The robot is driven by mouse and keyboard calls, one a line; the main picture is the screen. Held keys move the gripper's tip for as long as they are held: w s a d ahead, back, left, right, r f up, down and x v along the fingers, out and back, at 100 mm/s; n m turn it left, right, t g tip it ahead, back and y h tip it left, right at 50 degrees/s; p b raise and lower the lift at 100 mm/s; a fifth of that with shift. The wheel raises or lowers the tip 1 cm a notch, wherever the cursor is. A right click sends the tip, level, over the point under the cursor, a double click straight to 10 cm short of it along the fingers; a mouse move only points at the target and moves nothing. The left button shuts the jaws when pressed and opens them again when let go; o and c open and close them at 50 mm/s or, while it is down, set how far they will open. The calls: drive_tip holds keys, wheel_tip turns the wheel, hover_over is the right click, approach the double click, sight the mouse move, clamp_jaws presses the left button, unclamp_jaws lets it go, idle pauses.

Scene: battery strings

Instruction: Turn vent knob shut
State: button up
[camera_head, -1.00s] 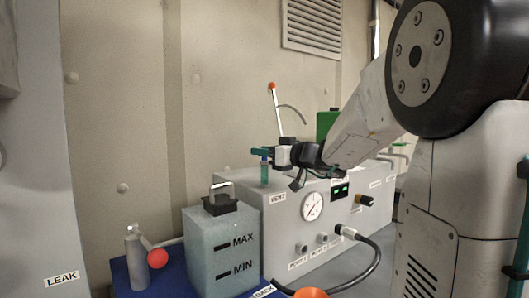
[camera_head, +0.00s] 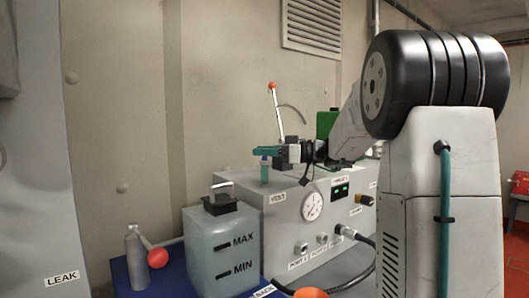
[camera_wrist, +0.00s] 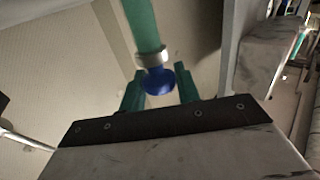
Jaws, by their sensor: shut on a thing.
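The grey machine box (camera_head: 245,215) carries a VENT label at its left end. Above the label stands a teal post (camera_head: 264,174) with a blue part near its top. My gripper (camera_head: 271,150) is at the top of this post, its teal fingers on the knob. In the wrist view the blue knob (camera_wrist: 158,82) sits between the two green fingers, below a pale ring on the green post (camera_wrist: 143,25). My gripper (camera_wrist: 160,92) is shut on the knob. The fingers partly hide it, and its turned angle cannot be told.
A MAX/MIN tank (camera_head: 222,250) with a black cap stands in front of the box. A grey cylinder with a red ball (camera_head: 158,258) is left of it. A red-tipped lever (camera_head: 274,105) rises behind my gripper. A black hose (camera_head: 362,262) leaves the box front.

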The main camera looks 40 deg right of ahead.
drive_tip(key=shift+n+g+y, duration=0.4)
drive_tip(key=shift+g, duration=0.1)
drive_tip(key=o, duration=1)
drive_tip(key=shift+c, duration=0.2)
drive_tip(key=v, duration=0.7)
drive_tip(key=shift+s+d, duration=0.25)
drive_tip(key=shift+d, duration=0.05)
